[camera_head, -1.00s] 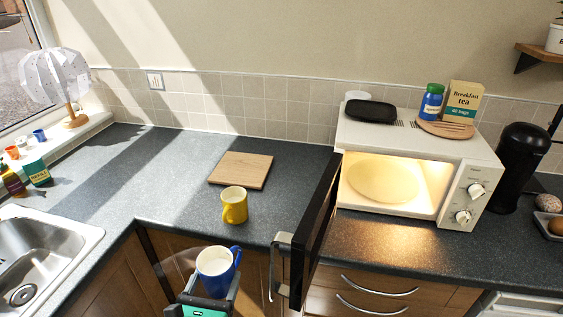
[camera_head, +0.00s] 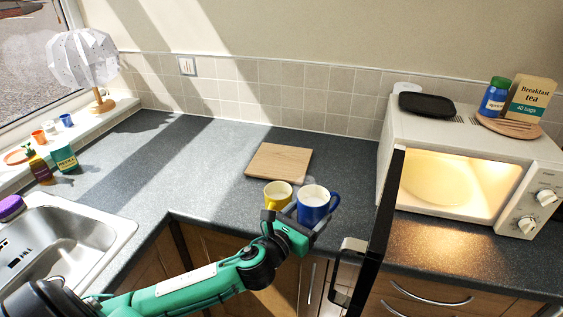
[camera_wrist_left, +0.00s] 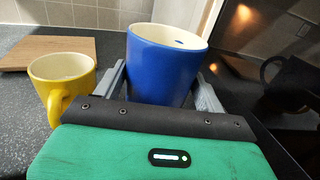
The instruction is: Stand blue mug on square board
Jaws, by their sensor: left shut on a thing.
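The blue mug (camera_head: 316,206) is upright with a pale inside, its handle to the right. My left gripper (camera_head: 297,222) is shut on it, near the counter's front edge. In the left wrist view the blue mug (camera_wrist_left: 165,68) sits between the fingers of my left gripper (camera_wrist_left: 163,85). The square board (camera_head: 279,160) is light wood and lies bare on the counter behind the mug. The left wrist view shows part of the board (camera_wrist_left: 45,50) at the left. My right gripper is not in view.
A yellow mug (camera_head: 277,193) stands just left of the blue mug, in front of the board. The open microwave door (camera_head: 381,235) stands close on the right, in front of the lit microwave (camera_head: 447,185). The sink (camera_head: 70,245) is at left. Counter left of the board is clear.

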